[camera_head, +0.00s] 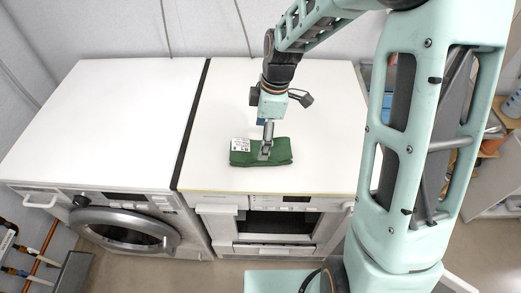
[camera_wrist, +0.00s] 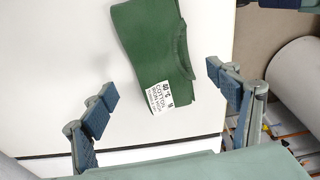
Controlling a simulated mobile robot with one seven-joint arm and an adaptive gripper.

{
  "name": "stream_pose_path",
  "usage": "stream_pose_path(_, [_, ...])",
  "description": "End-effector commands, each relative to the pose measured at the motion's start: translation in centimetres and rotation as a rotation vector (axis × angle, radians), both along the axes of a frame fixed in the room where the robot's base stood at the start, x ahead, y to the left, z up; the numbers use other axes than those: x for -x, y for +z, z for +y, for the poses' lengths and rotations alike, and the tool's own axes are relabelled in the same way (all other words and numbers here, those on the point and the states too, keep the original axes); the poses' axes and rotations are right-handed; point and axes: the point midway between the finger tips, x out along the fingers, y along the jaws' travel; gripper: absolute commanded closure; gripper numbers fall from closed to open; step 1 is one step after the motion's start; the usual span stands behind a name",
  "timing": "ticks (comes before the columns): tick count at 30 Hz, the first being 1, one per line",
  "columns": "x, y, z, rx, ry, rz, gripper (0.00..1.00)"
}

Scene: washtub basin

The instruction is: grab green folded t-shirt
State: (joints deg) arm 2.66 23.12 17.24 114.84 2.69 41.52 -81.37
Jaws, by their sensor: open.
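The green folded t-shirt (camera_head: 280,153) lies flat on the white top of the right-hand machine, near its front edge. It also shows in the wrist view (camera_wrist: 152,40), with a white printed label (camera_wrist: 159,97) at its lower end. My gripper (camera_head: 266,152) points down over the middle of the shirt in the head view. In the wrist view my gripper (camera_wrist: 161,82) has its blue-padded fingers spread wide, with the shirt's labelled end seen between them. Nothing is held. Whether the fingertips touch the shirt cannot be told.
The white top (camera_head: 225,100) around the shirt is clear. A second white-topped machine (camera_head: 110,110) stands at the left, past a dark gap. The right-hand machine's front (camera_head: 275,222) has a door and panel. Shelves with objects (camera_head: 490,140) are at the right.

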Motion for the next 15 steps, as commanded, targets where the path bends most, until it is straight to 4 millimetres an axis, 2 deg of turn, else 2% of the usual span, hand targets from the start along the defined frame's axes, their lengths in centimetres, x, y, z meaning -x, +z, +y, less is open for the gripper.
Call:
stream_pose_path(4, [0.2,-1.4,-0.1,0.000,-0.002,0.002,0.19])
stream_pose_path(9, [0.5,-4.0,0.0,0.000,-0.001,0.002,0.19])
stream_pose_path(15, [0.4,-5.3,0.2,0.000,-0.002,-0.002,0.19])
